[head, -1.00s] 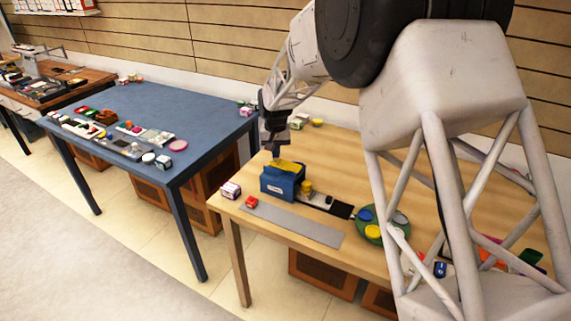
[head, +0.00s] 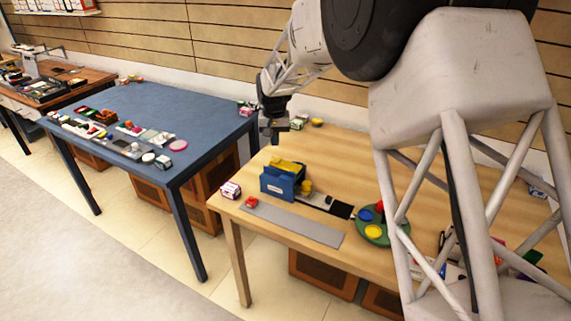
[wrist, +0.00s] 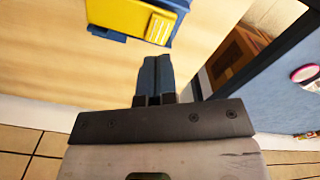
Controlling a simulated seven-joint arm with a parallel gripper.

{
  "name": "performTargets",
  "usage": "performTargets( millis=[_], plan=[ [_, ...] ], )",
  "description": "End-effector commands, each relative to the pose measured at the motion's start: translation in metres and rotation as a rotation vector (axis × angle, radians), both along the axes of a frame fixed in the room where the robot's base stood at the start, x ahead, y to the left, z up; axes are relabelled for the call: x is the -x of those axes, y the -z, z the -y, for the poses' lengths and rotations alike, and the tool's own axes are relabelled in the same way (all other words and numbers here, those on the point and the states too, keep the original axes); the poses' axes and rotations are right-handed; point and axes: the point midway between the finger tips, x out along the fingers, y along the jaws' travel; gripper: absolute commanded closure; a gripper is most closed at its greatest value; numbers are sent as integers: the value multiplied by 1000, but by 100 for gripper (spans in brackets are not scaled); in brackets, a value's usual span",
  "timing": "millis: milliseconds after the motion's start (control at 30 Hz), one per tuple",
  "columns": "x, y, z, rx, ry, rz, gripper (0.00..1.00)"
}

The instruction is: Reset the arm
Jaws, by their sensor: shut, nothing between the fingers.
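My gripper (head: 272,130) is above the left part of the wooden table (head: 330,165), behind and higher than a blue box (head: 279,184) with a yellow top (head: 288,165). In the wrist view my gripper's fingers (wrist: 155,75) are together with nothing between them. The yellow and blue box (wrist: 135,18) shows there beyond the fingertips, apart from them. My arm reaches in from the upper right and hides part of the table.
A grey strip (head: 292,222), a small red item (head: 251,202), a pink and white box (head: 230,190) and a green round tray (head: 393,236) lie on the wooden table. A blue table (head: 160,105) with several items stands to the left, across a gap.

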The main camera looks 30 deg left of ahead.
Motion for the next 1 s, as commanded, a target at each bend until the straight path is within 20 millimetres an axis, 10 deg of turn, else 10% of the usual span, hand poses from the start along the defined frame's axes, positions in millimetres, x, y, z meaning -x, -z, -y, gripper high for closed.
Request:
performTargets(
  millis=[667,1000],
  plan=[
    [0,-3,3,-1,2,1,100],
    [-3,-36,58,-11,37,13,100]
  ],
)
